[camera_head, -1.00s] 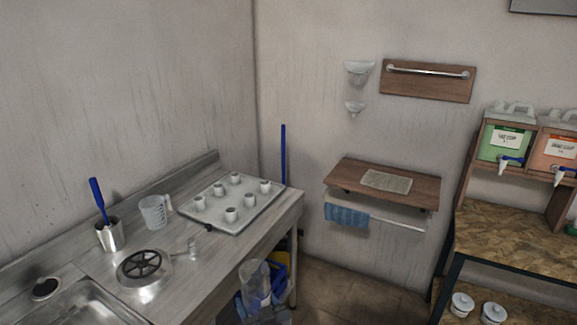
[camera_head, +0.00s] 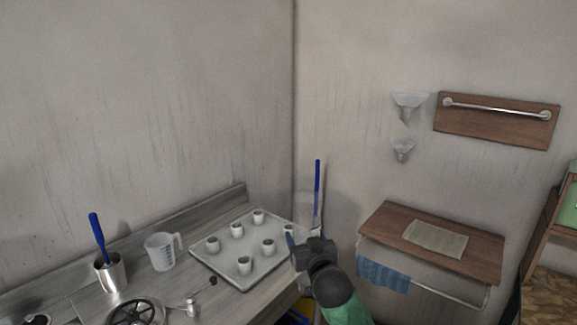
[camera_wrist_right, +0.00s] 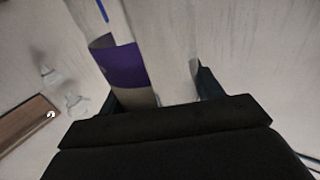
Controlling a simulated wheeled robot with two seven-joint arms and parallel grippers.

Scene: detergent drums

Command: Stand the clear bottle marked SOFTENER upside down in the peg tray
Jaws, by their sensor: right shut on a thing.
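The peg tray (camera_head: 240,249) is a pale grey tray with several short white pegs, at the corner end of the steel counter in the head view. My right gripper (camera_head: 303,243) is shut on a clear bottle (camera_head: 303,207), just right of the tray's right edge. In the right wrist view the bottle (camera_wrist_right: 178,45) stands between the fingers and carries a purple and pale label (camera_wrist_right: 122,68). No lettering is readable there. I cannot tell which end of the bottle is up. My left gripper is not in view.
A measuring jug (camera_head: 160,252) and a steel cup (camera_head: 110,272) with a blue-handled tool stand left of the tray. A blue pole (camera_head: 317,175) stands in the corner behind the bottle. A wooden shelf (camera_head: 385,222) with a blue cloth (camera_head: 383,275) is at right.

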